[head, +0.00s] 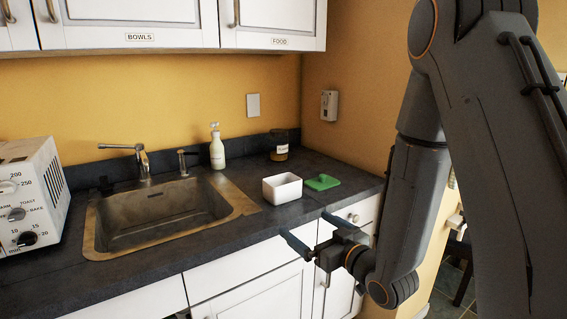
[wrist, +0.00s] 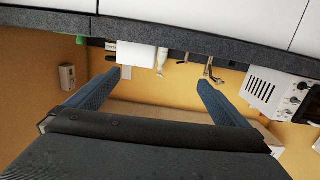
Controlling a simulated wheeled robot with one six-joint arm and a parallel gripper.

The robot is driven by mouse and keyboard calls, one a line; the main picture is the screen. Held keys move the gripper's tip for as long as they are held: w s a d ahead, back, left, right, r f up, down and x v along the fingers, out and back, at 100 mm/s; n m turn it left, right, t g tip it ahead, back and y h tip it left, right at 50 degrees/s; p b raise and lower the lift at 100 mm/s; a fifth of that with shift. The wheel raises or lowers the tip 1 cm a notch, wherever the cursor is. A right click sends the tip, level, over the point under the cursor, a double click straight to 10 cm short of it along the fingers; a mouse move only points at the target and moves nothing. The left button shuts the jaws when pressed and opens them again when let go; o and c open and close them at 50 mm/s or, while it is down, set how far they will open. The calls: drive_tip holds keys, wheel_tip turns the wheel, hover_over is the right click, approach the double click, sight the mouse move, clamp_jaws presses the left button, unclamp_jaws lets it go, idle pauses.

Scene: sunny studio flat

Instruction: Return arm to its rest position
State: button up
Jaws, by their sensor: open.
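My arm reaches down the right side of the head view. My gripper (head: 307,226) hangs at its end, in front of the counter's front edge and the white cabinet fronts. Its two blue fingers are apart with nothing between them. In the wrist view, which looks upside down, my gripper (wrist: 158,78) also shows both fingers spread and empty. Behind it on the dark counter (head: 235,243) stand a white box (head: 282,189) and a flat green item (head: 322,182). The fingers look apart from both.
A sink (head: 160,215) with a faucet (head: 141,160) fills the counter's middle, with a toaster oven (head: 30,200) at the left. A soap bottle (head: 217,150) and a jar (head: 279,148) stand at the back. Upper cabinets (head: 130,18) hang above.

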drive_tip(key=s+d+f+m+g+h, duration=0.2)
drive_tip(key=s+d+f+g+h, duration=0.15)
drive_tip(key=d, duration=0.25)
drive_tip(key=s+d+f+m+g+h, duration=0.2)
drive_tip(key=s+d+f+g+h, duration=0.1)
drive_tip(key=d+h, duration=0.2)
drive_tip(key=s+r+m+g, duration=0.1)
drive_tip(key=s+g, duration=0.2)
drive_tip(key=s, duration=0.5)
drive_tip(key=s+d+r+m+g, duration=0.1)
drive_tip(key=s+g, duration=0.3)
drive_tip(key=s, duration=0.5)
drive_tip(key=shift+d+m, duration=0.3)
